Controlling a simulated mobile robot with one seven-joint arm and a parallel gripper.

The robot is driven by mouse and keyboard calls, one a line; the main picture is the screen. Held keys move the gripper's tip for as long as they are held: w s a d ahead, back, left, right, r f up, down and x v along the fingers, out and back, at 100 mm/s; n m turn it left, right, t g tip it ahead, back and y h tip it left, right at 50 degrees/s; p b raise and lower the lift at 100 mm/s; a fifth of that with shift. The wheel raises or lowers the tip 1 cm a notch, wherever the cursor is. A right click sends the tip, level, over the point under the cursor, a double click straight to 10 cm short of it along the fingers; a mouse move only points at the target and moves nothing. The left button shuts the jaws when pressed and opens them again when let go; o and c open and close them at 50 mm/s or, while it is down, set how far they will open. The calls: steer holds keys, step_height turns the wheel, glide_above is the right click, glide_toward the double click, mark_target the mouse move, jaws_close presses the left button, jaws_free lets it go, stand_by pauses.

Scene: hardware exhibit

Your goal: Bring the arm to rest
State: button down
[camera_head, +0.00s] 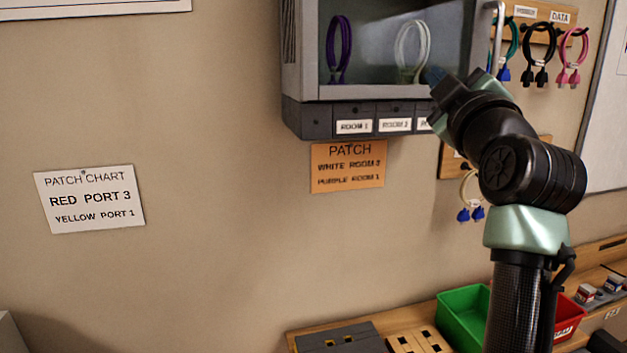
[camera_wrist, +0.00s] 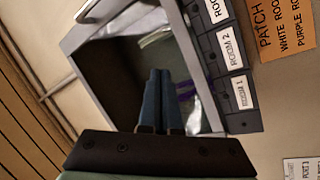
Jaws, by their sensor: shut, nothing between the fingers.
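My arm (camera_head: 530,175) rises at the right of the head view, bent at its elbow, with its end reaching up and left. My gripper (camera_head: 434,75) is in front of the lower right part of the grey wall cabinet (camera_head: 303,75). In the wrist view my gripper (camera_wrist: 160,72) shows two blue fingers side by side, shut and empty. They point toward the cabinet; whether they touch it I cannot tell. A purple cable (camera_head: 339,50) and a white cable (camera_head: 411,50) hang in the cabinet.
Cables hang on a wooden rack (camera_head: 540,32) at the upper right, close to my arm. Below are a green bin (camera_head: 463,315), a red bin (camera_head: 570,318) and dark blocks (camera_head: 340,340) on a wooden shelf.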

steer(key=s+a+r+m+t, duration=0.2)
steer(key=s+a+m, duration=0.3)
steer(key=s, duration=0.8)
steer(key=s+a+r+m+t, duration=0.2)
steer(key=s+a+m+t, duration=0.2)
steer(key=s+a, duration=0.8)
steer(key=shift+s+a+r+m, duration=0.2)
steer(key=shift+s+m, duration=0.15)
steer(key=shift+m, duration=0.55)
